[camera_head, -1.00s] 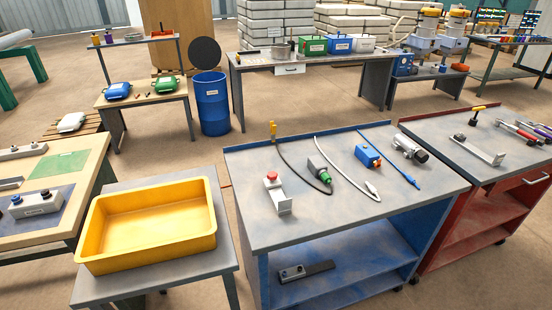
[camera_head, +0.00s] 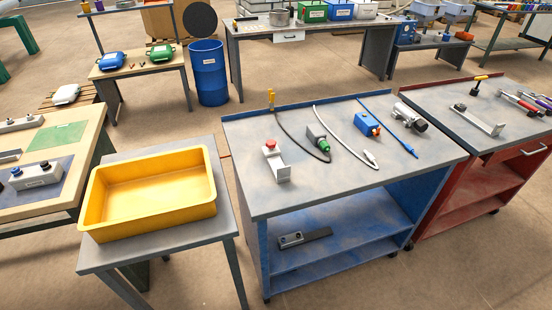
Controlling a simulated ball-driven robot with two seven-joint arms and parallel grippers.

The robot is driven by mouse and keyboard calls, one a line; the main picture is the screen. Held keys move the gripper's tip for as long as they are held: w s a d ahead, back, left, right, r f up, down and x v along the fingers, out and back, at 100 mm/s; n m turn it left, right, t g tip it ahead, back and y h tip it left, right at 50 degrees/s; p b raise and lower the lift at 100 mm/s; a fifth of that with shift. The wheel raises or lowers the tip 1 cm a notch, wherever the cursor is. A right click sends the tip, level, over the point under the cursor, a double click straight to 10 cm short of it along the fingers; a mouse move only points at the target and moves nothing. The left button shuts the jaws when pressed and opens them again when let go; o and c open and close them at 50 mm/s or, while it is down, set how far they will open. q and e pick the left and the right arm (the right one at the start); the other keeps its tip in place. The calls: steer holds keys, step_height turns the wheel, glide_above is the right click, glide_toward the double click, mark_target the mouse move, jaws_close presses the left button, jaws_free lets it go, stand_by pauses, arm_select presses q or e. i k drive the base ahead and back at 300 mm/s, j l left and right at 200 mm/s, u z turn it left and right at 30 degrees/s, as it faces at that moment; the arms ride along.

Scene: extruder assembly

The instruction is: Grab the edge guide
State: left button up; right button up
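No part is readably marked as the edge guide. A long silver angled bracket (camera_head: 480,121) lies on the red cart at the right. A grey block with a dark flat bar (camera_head: 305,238) lies on the lower shelf of the blue cart. I cannot tell for certain which of them, if either, is the edge guide. Neither of my grippers is in view.
The blue cart (camera_head: 300,197) carries a red-button bracket (camera_head: 275,160), a green-ended connector (camera_head: 318,140), a blue box (camera_head: 367,125), cables and a silver cylinder (camera_head: 410,116). An empty yellow tray (camera_head: 150,226) stands on the grey table at left. Open floor lies in front.

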mark_target(281, 174)
steer(key=z, duration=0.35)
steer(key=j+z, duration=0.45)
steer(key=k+j+z, duration=0.1)
steer(key=j+z, duration=0.3)
steer(key=k+j+z, duration=0.15)
steer(key=z, duration=0.3)
steer(key=k+j, duration=0.1)
steer(key=j, duration=0.3)
steer(key=i, duration=0.45)
